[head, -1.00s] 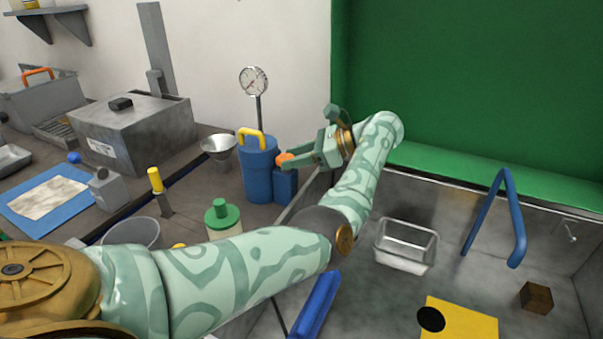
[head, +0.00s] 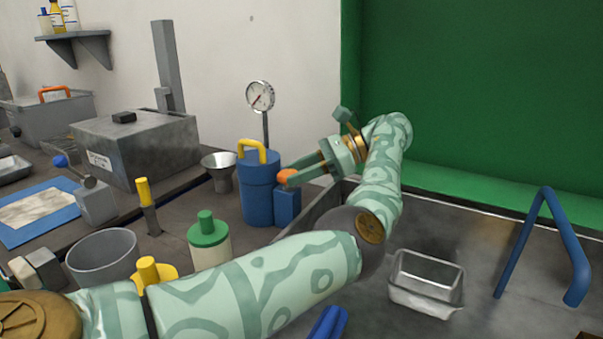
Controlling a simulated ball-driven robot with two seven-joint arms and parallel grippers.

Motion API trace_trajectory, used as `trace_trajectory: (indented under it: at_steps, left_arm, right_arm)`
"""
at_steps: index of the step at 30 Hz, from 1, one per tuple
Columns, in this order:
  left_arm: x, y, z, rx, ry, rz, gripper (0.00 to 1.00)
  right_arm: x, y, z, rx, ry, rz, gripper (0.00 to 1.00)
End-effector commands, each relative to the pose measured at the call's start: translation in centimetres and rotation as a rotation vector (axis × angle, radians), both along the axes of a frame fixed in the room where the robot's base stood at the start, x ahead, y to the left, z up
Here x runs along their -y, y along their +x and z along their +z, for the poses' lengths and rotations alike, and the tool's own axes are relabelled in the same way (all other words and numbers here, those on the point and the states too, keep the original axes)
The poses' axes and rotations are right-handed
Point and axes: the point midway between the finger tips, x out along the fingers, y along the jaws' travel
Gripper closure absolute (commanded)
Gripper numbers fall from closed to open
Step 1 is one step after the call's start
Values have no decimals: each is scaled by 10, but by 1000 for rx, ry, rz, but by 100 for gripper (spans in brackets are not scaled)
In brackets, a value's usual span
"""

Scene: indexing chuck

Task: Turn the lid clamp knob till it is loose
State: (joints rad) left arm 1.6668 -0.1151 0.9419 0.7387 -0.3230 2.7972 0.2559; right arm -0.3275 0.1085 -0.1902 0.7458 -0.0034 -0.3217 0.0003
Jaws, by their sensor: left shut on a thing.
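An orange knob (head: 287,177) sits at the top of a small blue block (head: 287,207) on the right side of the blue canister (head: 258,185). I take it for the lid clamp knob. My left gripper (head: 292,176) reaches it from the right and is shut on it, with the fingers partly covering it. The canister has a yellow handle (head: 259,146) on top and stands upright. Whether the knob is tight or loose cannot be told. My right gripper is not in view.
A dial gauge (head: 260,96) on a post stands behind the canister. A metal funnel (head: 219,168) and a green-lidded jar (head: 208,239) stand near it. A grey box (head: 135,150) is at the left.

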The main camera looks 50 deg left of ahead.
Motion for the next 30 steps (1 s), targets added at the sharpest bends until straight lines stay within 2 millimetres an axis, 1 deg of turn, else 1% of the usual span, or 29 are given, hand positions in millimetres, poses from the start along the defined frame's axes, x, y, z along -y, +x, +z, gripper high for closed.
trace_trajectory:
  at_steps: [2, 3, 4, 5, 13, 17, 20, 21, 24, 26, 28, 30]
  left_arm:
    - [0, 0, -1, 2, -3, 1, 83]
    - [0, 0, -1, 2, -3, 1, 52]
    - [0, 0, -1, 2, -3, 1, 44]
    - [0, 0, -1, 1, -2, 1, 39]
    - [0, 0, 0, 1, -1, 0, 39]
    - [0, 0, 10, 1, 0, 0, 39]
    - [0, 0, 28, 5, -2, 0, 39]
    - [3, -4, 40, 5, -1, 0, 39]
    - [16, -21, 67, 10, -1, 0, 39]
    - [23, -30, 82, 11, -1, 0, 39]
    - [32, -40, 97, 9, -2, 1, 39]
    - [43, -53, 104, 6, -1, 0, 39]
  right_arm:
    - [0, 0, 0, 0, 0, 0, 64]
    - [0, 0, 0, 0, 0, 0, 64]
    - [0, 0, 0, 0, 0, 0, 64]
    - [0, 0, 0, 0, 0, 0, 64]
    - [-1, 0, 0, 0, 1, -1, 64]
    - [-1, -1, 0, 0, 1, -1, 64]
    - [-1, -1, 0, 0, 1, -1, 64]
    - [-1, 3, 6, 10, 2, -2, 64]
    - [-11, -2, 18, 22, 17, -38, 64]
    - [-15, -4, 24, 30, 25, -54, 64]
    - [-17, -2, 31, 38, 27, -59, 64]
    - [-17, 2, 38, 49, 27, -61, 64]
